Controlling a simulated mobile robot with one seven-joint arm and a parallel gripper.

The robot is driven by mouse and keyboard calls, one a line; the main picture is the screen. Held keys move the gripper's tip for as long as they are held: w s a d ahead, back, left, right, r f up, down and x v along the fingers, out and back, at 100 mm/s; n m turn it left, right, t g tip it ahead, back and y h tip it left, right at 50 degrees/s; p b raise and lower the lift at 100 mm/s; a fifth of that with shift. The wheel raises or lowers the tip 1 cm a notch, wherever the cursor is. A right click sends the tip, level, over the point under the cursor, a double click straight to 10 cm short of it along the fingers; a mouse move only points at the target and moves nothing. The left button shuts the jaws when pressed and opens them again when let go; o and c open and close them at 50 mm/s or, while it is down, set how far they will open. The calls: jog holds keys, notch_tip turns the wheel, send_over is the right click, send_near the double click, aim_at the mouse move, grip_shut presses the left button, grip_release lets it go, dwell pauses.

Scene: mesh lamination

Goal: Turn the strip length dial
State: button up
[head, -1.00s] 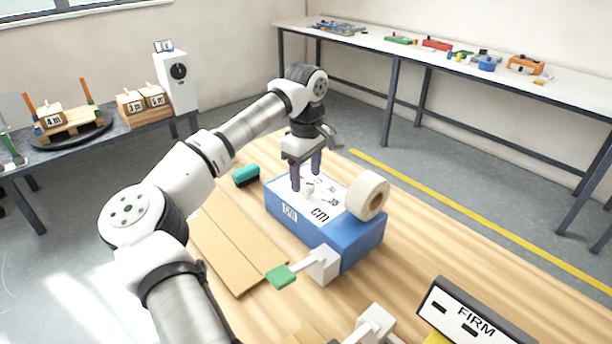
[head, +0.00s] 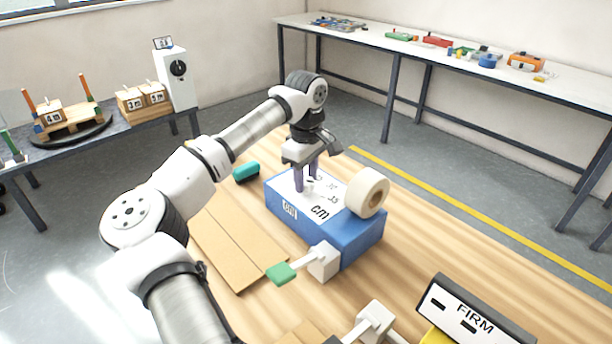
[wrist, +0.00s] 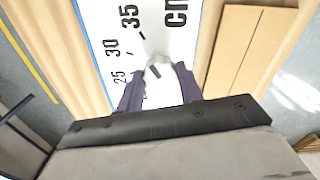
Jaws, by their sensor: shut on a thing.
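The strip length dial is a small white knob with a dark pointer mark (wrist: 155,70), on the white top of a blue dispenser box (head: 352,252). Printed numbers, 25, 30 and 35 in the wrist view, and "cm" lie around it. My gripper (head: 307,186) points down over the box top, and in the wrist view its purple fingers (wrist: 158,85) stand on either side of the knob. It is shut on the dial. In the head view the fingers hide most of the knob. The pointer's exact reading cannot be told.
A tape roll (head: 367,193) stands on the box's right end. A green-tipped lever (head: 281,273) sticks out in front. A teal object (head: 246,173) and brown boards (head: 222,238) lie to the left. A "FIRM" panel (head: 474,318) stands at front right.

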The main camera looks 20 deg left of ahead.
aim_at(306, 180)
jog(key=n+b, duration=0.1)
jog(key=n, duration=0.3)
jog(key=shift+n+b, duration=0.55)
jog(key=shift+n, duration=1.25)
jog(key=o, duration=1)
notch_tip(306, 180, up, 14)
jog(key=b, duration=0.1)
